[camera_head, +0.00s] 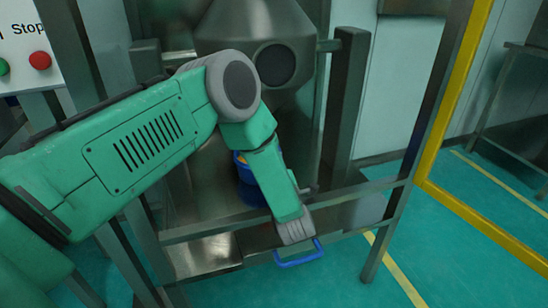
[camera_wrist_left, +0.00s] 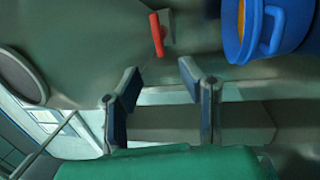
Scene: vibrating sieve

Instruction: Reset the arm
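My left arm reaches in from the left in the head view, its wrist pointing down in front of the metal sieve machine (camera_head: 258,32). My left gripper (camera_wrist_left: 159,73) is open in the left wrist view, with its two grey, blue-padded fingers apart and nothing between them. A blue bucket (camera_head: 247,190) with something yellow inside stands behind my forearm, partly hidden. It also shows in the left wrist view (camera_wrist_left: 283,15), apart from the fingers. A blue loop (camera_head: 299,258) shows just below my wrist; I cannot tell what it belongs to. My right gripper is not in view.
A metal frame (camera_head: 350,90) with posts and rails surrounds the machine. A panel with a red Stop button (camera_head: 39,60) is at upper left. A red lever (camera_wrist_left: 156,35) shows in the left wrist view. A yellow post (camera_head: 452,90) stands right. Green floor is clear at lower right.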

